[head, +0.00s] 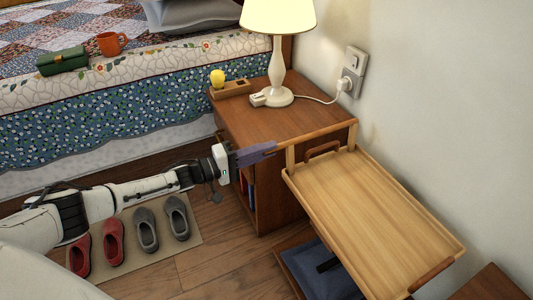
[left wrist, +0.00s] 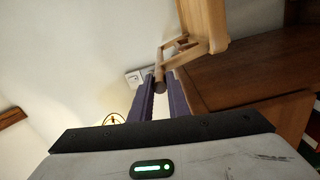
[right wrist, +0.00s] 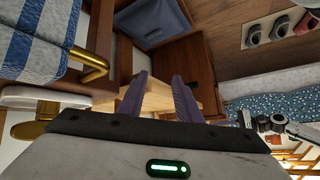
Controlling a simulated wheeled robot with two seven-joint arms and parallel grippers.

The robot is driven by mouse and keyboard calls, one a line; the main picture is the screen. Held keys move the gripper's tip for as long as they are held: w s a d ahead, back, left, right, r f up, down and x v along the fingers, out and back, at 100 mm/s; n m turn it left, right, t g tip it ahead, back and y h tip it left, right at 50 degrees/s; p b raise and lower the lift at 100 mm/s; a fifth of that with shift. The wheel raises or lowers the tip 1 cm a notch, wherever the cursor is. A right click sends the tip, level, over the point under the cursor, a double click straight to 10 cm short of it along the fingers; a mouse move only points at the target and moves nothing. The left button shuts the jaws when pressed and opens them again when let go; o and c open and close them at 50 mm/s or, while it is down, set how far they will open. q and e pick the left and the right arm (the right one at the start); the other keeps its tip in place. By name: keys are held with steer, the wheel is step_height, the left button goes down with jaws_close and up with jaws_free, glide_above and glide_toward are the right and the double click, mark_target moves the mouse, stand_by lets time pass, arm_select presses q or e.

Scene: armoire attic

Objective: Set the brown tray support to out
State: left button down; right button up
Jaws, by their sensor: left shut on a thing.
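The brown wooden tray (head: 375,215) has raised rims and a darker handle at each end. It is in the head view, beside the nightstand. Its support is a light wooden bar (head: 322,133) on short side arms at the tray's far end. My left gripper (head: 272,148) is shut on the left end of this bar. The left wrist view shows the rod's end (left wrist: 160,86) between its purple fingertips. My right gripper (right wrist: 160,80) is in the right wrist view only, fingers apart, with light wood behind them; I see nothing held.
A nightstand (head: 240,120) with a lamp (head: 279,60) and a small wooden holder stands behind the tray. The wall (head: 450,110) is close on the right. Slippers lie on a mat (head: 205,232) at lower left. A bed is at the back left.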

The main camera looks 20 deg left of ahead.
arm_select(q)
steer(key=shift+a, duration=0.1)
steer(key=c, duration=1.7)
jaws_free()
arm_select(e)
steer(key=shift+r, duration=0.1)
